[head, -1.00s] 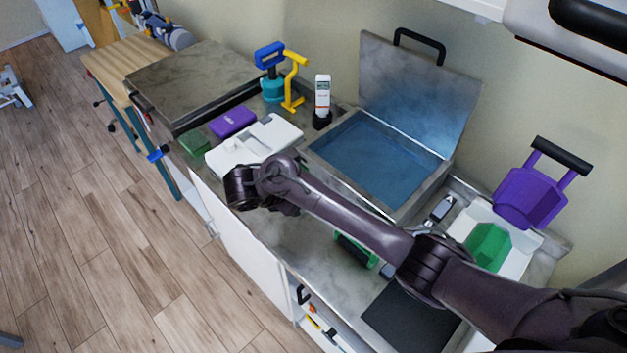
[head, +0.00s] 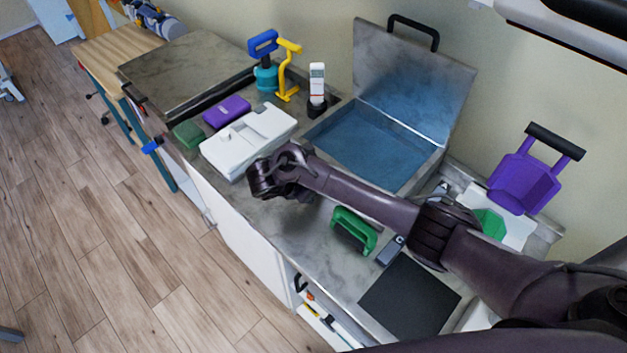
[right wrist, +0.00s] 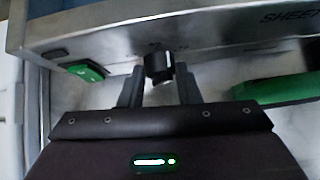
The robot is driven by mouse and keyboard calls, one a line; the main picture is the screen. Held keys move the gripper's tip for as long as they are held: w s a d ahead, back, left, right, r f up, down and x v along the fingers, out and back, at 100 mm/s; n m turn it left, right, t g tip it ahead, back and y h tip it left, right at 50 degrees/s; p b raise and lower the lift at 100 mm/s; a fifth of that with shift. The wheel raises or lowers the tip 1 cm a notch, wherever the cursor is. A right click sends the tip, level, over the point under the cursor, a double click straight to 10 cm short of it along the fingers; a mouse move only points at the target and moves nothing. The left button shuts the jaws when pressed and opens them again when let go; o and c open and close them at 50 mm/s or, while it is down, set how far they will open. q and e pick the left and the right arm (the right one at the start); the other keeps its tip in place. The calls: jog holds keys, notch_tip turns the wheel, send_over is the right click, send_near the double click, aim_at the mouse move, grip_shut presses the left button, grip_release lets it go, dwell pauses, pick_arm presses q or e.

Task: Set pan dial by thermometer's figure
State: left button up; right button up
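The pan (head: 436,172) is an open metal basin of blue water with its lid (head: 415,70) raised. The thermometer (head: 317,82) stands upright in a black holder behind the pan's left corner; its figure is too small to read. In the right wrist view a black dial (right wrist: 158,66) sits on the pan's metal front (right wrist: 215,40), with small marks above it that I cannot read. My right gripper (right wrist: 158,90) is open, with the dial between or just beyond its fingertips; contact is unclear. In the head view the right arm hides the dial. My left gripper is out of view.
A white box (head: 225,150), purple box (head: 227,111) and green box (head: 188,134) lie left of the pan. A green-handled tool (head: 352,222), small grey device (head: 390,251) and dark mat (head: 410,298) lie in front. A purple scoop (head: 524,184) is at right.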

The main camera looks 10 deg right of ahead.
jog(key=c, duration=0.4)
jog(key=shift+d+t+y, duration=0.1)
jog(key=shift+t+y, duration=0.2)
jog(key=shift+t, duration=0.1)
jog(key=shift+c, duration=0.2)
jog(key=shift+f+m+t+b, duration=0.1)
jog(key=shift+m+t+b, duration=0.2)
jog(key=shift+m+b, duration=0.15)
jog(key=b, duration=0.1)
jog(key=m+t+y+b, duration=0.1)
jog(key=b, duration=0.1)
jog(key=shift+s+d+f+t, duration=0.1)
jog(key=shift+s+f+t, duration=0.1)
jog(key=shift+t, duration=0.1)
jog(key=shift+r, duration=0.25)
jog(key=o, duration=1)
jog(key=shift+c, duration=0.2)
jog(key=shift+s+r, duration=0.1)
